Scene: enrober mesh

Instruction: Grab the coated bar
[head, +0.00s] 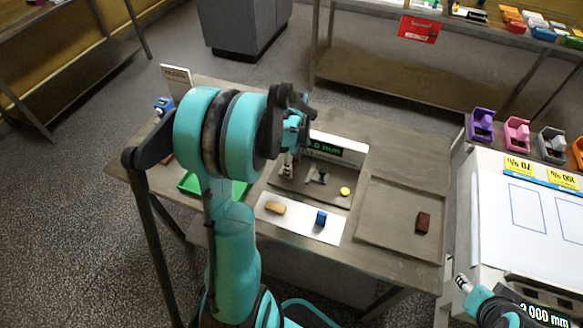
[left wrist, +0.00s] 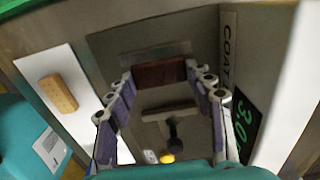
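A dark brown bar (left wrist: 160,74), which looks like the coated bar, lies across the far end of the dark machine bed in the left wrist view. My left gripper (left wrist: 161,82) is open, with one purple-padded finger at each end of the bar. I cannot tell whether the pads touch it. In the head view my left gripper (head: 288,168) is low over the machine, and my arm hides the bar there. Another dark brown bar (head: 423,222) lies on the tray at the right. My right gripper (head: 463,284) shows only in small part at the lower right.
A tan biscuit (head: 275,207) and a blue block (head: 321,218) lie on a white strip (head: 299,226). The machine has a green-digit display (head: 328,149) and a yellow button (head: 345,191). The shallow tray (head: 385,207) is mostly bare. A green tray (head: 190,183) is partly behind my arm.

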